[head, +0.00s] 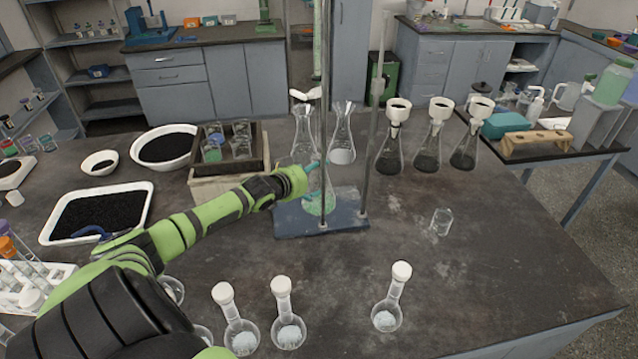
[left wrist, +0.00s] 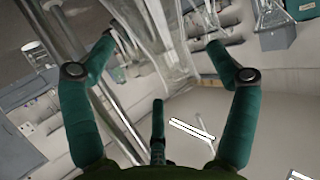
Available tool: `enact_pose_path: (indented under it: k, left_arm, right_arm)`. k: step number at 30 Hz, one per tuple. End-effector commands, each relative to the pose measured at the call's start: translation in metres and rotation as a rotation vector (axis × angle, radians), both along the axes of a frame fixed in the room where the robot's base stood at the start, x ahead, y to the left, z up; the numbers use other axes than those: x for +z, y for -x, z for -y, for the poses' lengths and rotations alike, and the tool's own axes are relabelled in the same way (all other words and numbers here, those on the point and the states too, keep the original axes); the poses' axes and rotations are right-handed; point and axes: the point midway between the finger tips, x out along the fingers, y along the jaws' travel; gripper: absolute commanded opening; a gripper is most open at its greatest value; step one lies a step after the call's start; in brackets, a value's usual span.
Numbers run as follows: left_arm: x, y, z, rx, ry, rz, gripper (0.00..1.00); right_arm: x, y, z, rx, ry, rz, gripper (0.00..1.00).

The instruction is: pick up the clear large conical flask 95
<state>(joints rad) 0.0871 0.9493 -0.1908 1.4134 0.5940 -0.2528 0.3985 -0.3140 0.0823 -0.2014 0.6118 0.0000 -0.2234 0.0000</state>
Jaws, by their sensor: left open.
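A large clear conical flask (head: 303,146) stands upright near the middle of the table, behind the metal stand rods. Its lower part is hidden by my left gripper and the stand. My left gripper (head: 314,181) is open, with its teal fingers by the rods, close to the flask in the picture. In the left wrist view, the gripper (left wrist: 163,44) has its fingers spread wide, and clear glass (left wrist: 172,58) shows between and beyond them. I cannot tell whether they touch it. My right gripper is not in view.
The blue stand base (head: 345,219) with upright rods (head: 374,135) crowds the gripper. A green-bottomed glass vessel (head: 319,203) is on it. Another clear flask (head: 342,138) with white powder stands behind. Stoppered flasks (head: 387,306) stand in front; the right side of the table is mostly clear.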

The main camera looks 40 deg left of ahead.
Motion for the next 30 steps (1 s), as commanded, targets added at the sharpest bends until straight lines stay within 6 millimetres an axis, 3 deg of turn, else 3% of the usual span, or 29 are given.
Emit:
enact_pose_path:
  k: [3, 6, 17, 24, 30]
  left_arm:
    - [-0.004, -0.013, -0.001, 0.001, 0.001, 0.003, 0.87]
    - [-0.008, -0.02, -0.002, 0.0, 0.001, 0.002, 0.87]
    - [-0.01, -0.024, -0.002, 0.0, 0.0, 0.001, 0.87]
    - [-0.01, -0.024, -0.002, 0.0, -0.001, 0.0, 0.0]
    - [-0.009, -0.024, -0.002, 0.0, -0.001, 0.001, 0.0]
  right_arm:
    - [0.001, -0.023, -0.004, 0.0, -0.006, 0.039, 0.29]
    - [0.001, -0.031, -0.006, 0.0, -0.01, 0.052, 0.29]
    - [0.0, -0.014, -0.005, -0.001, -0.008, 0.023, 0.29]
    - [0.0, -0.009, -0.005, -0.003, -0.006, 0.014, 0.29]
    - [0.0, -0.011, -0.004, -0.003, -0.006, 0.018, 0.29]
